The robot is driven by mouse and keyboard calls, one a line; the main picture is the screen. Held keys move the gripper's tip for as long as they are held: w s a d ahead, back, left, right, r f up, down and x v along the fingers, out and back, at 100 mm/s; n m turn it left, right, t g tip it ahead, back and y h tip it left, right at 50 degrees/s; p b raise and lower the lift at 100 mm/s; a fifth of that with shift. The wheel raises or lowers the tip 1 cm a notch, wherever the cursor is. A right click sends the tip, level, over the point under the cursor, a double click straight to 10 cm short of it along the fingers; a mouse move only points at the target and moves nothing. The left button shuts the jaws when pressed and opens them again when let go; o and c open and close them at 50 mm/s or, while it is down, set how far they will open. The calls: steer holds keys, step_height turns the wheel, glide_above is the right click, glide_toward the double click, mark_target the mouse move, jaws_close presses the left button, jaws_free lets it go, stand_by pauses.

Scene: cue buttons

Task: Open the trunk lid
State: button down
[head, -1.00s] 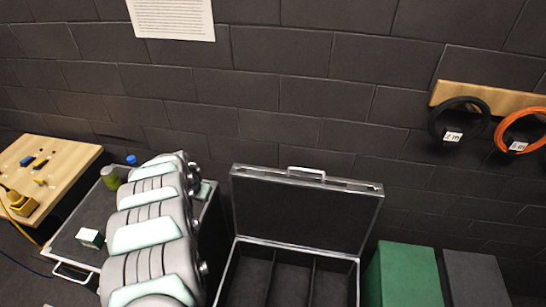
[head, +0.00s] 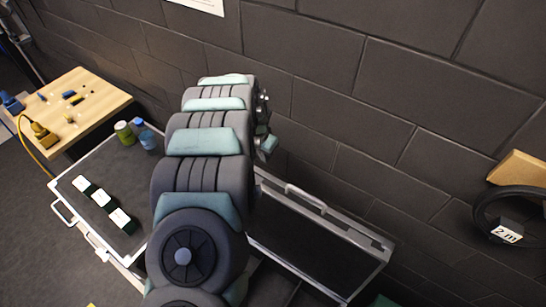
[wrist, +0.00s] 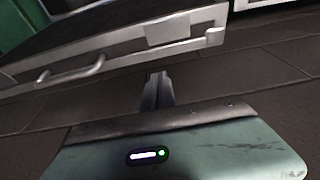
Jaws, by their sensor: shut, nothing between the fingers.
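A trunk with a dark lid (head: 318,238) framed in silver stands against the wall, right of my arm in the head view. The lid is raised, with a handle (head: 306,198) on its top edge; my arm hides most of the trunk's body. In the wrist view a silver-edged dark panel (wrist: 115,35) with a handle (wrist: 72,73) and a latch lies beyond my gripper (wrist: 157,82). It looks like part of a trunk. My gripper is shut and empty, apart from the panel as far as I can tell. My gripper is hidden in the head view.
A wooden table (head: 100,95) stands beyond. A black cable coil (head: 485,215) hangs at right.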

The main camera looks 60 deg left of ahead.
steer(key=shift+s+b+x, duration=0.2)
steer(key=shift+b+x, duration=0.45)
steer(key=shift+x, duration=0.4)
steer(key=shift+f+p, duration=0.25)
steer(key=shift+p, duration=0.35)
steer(key=p+x, duration=0.1)
steer(key=x, duration=0.5)
steer(key=shift+w, duration=0.3)
steer(key=shift+a+f, duration=0.1)
steer(key=shift+s, duration=0.1)
